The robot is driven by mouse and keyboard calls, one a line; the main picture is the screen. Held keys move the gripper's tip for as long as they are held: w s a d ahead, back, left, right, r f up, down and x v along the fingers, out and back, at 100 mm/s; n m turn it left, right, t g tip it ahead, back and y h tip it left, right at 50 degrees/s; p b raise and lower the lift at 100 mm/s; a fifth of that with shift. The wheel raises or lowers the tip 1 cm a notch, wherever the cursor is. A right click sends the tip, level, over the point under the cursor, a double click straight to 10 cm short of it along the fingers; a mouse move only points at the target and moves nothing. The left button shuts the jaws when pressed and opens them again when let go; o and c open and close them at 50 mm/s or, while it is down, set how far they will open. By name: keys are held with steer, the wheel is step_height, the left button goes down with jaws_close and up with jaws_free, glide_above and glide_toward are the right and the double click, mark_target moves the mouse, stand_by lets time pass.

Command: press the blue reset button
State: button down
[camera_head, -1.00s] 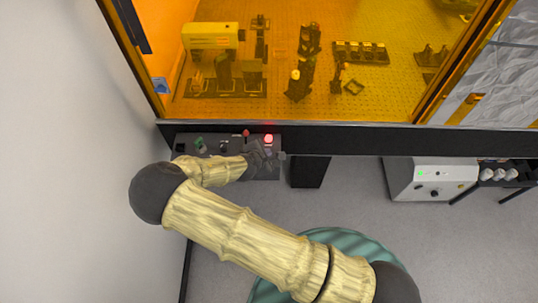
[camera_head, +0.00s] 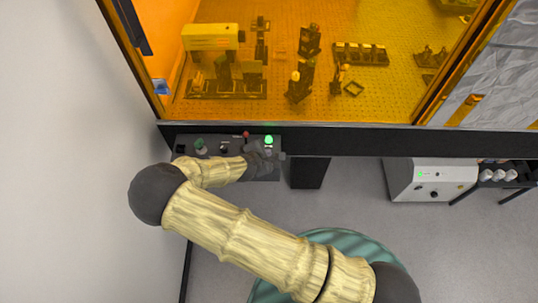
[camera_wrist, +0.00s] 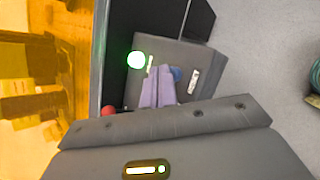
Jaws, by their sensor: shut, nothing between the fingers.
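The blue reset button (camera_wrist: 177,73) shows in the wrist view on the dark control panel (camera_head: 268,174), partly covered by my fingers. In the head view the button is hidden behind my gripper (camera_head: 264,153). My gripper is shut and empty; its two fingers show side by side in the wrist view (camera_wrist: 157,82), with their tips at the button's edge. I cannot tell whether they touch it. An indicator lamp (camera_head: 269,139) on the panel glows green, and it also shows in the wrist view (camera_wrist: 136,60) left of the fingertips.
A red knob (camera_head: 246,135), a green knob (camera_head: 201,145) and a black knob (camera_head: 224,149) sit on the same panel. A pale label (camera_wrist: 193,81) lies right of the button. The orange-windowed enclosure stands behind. A white box (camera_head: 430,181) stands at right.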

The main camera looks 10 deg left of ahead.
steer(key=shift+r, duration=0.45)
step_height(320, 180, up, 5)
steer(key=p, duration=0.4)
steer(key=shift+d, duration=0.1)
stand_by(0.9)
